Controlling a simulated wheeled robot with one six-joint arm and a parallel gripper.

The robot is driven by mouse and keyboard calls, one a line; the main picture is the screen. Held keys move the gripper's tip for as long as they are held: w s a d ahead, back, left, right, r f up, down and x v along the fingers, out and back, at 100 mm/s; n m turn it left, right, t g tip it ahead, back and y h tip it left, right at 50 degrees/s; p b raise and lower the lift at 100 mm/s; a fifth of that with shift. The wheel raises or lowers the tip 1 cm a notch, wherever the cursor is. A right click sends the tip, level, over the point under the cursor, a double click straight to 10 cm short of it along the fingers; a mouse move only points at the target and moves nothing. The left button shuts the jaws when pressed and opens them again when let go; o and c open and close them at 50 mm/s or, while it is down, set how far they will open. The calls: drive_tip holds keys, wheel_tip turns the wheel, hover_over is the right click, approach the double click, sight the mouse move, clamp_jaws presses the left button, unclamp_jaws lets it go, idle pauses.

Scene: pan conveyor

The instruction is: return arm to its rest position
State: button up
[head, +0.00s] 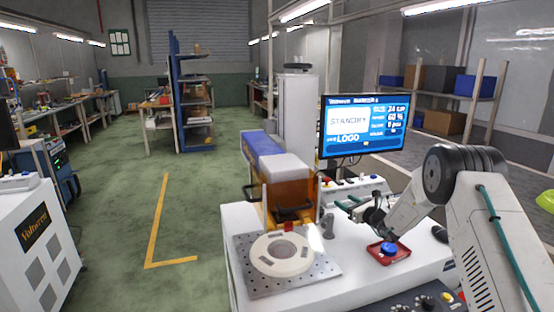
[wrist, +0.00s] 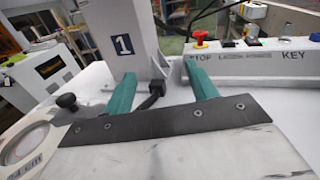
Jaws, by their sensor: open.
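My gripper (wrist: 160,85) shows in the wrist view as two teal fingers set wide apart, with nothing held between them. My white and grey arm reaches in from the right, bent at a black-banded joint.
A red tray (head: 375,247) with a blue piece (head: 389,249) lies below my arm. A perforated plate (head: 325,268) carries a pale ring (head: 262,255). A monitor (head: 362,122) reads STANDBY. The control panel (wrist: 285,72) and a white column (wrist: 118,30) stand beyond my fingers.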

drive_tip(key=s+a+r+n+g+y, duration=0.1)
drive_tip(key=s+a+r+n+g, duration=0.15)
drive_tip(key=s+r, duration=0.2)
drive_tip(key=s+a+r+n+g+y, duration=0.1)
drive_tip(key=s+a+r+n, duration=0.25)
drive_tip(key=r, duration=0.25)
drive_tip(key=s+a+r+n+g+y, duration=0.1)
drive_tip(key=s+a+r+n+g, duration=0.15)
drive_tip(key=r, duration=0.25)
drive_tip(key=s+a+r+n+g+h, duration=0.15)
drive_tip(key=s+r+n, duration=0.25)
drive_tip(key=s, duration=0.4)
drive_tip(key=s+a+r+n+g, duration=0.15)
drive_tip(key=s+r+n, duration=0.25)
drive_tip(key=s, duration=0.4)
drive_tip(key=s+d+r+n+h, duration=0.1)
drive_tip(key=s+d+n+h, duration=0.3)
drive_tip(key=s, duration=0.6)
drive_tip(key=s+d+n+h, duration=0.3)
drive_tip(key=s+n, duration=0.1)
drive_tip(key=s, duration=0.7)
drive_tip(key=s+d+r+n+h, duration=0.1)
drive_tip(key=s+d+n+h, duration=0.3)
drive_tip(key=s, duration=0.6)
drive_tip(key=s+f+g, duration=0.4)
drive_tip(key=s, duration=0.4)
drive_tip(key=shift+s+f+g, duration=0.2)
drive_tip(key=shift+f+g, duration=0.15)
drive_tip(key=shift+g, duration=0.05)
